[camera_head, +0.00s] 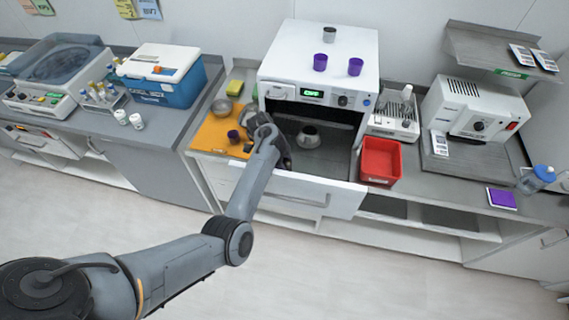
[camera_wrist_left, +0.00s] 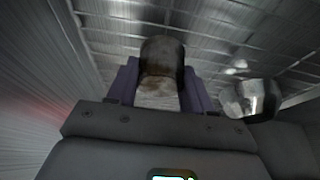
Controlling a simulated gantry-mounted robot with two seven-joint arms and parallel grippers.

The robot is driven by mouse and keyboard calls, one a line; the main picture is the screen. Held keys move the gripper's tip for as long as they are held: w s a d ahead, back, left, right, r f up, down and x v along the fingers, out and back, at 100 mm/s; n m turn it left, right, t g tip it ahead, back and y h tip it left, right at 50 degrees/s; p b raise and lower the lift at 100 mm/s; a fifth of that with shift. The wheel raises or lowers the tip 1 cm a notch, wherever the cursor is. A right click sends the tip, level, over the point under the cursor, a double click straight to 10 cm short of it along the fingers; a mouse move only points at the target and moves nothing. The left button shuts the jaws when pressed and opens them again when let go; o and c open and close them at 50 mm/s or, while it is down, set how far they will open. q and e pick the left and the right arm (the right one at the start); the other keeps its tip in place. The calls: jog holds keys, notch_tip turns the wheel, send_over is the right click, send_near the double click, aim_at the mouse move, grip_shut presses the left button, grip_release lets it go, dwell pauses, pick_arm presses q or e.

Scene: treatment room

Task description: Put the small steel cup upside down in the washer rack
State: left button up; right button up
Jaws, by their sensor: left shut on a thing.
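My left gripper (camera_wrist_left: 155,85) is shut on a small steel cup (camera_wrist_left: 161,62), a worn, brownish metal cylinder between its fingers in the left wrist view. The gripper is at the left part of the pulled-out washer rack (camera_head: 335,165) below the white washer (camera_head: 284,70). In the head view my own wrist hides the held cup. Another metal vessel (camera_head: 308,136) stands in the rack to the right of the gripper; a shiny metal vessel (camera_wrist_left: 254,99) also shows beside the gripper in the left wrist view. My right gripper is not in view.
Purple cups (camera_head: 320,62) and a grey cup (camera_head: 330,35) stand on the washer. A red bin (camera_head: 381,160) stands right of the rack.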

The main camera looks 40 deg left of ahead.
pick_arm(q)
jog(key=shift+f, duration=0.2)
jog(key=o, duration=1.1)
jog(key=shift+r, duration=0.15)
jog(key=shift+s+a+r, duration=0.1)
jog(key=shift+a+r, duration=0.1)
jog(key=shift+r, duration=0.4)
jog(key=v, duration=1.1)
